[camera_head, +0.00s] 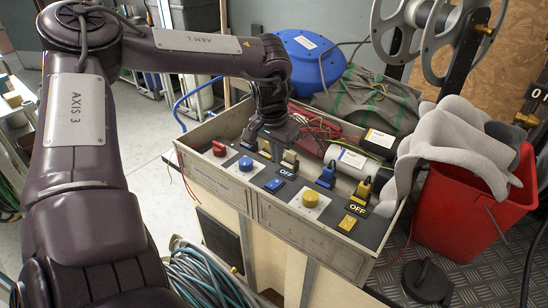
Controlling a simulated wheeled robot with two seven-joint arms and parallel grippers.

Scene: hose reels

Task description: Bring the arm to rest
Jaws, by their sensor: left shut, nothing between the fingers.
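My left arm comes in from the left, bends at its elbow and reaches over a grey control box (300,222). My left gripper (268,143) points down over the box's back-left part and is shut and empty. It is close to the switches there; I cannot tell whether it touches any. The panel carries a red knob (219,148), a blue button (245,164), a yellow button (310,200), a blue switch (274,185) and a yellow switch (347,222). Several small levers stand behind them, some beside OFF labels. My right gripper is out of view.
A red bucket (470,215) with a grey cloth (455,140) over it stands to the right. White cylinders (352,161) and red cables (312,130) lie behind the panel. A blue round object (308,62) and a hose reel (425,35) are behind. Coiled hoses (205,275) lie front left.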

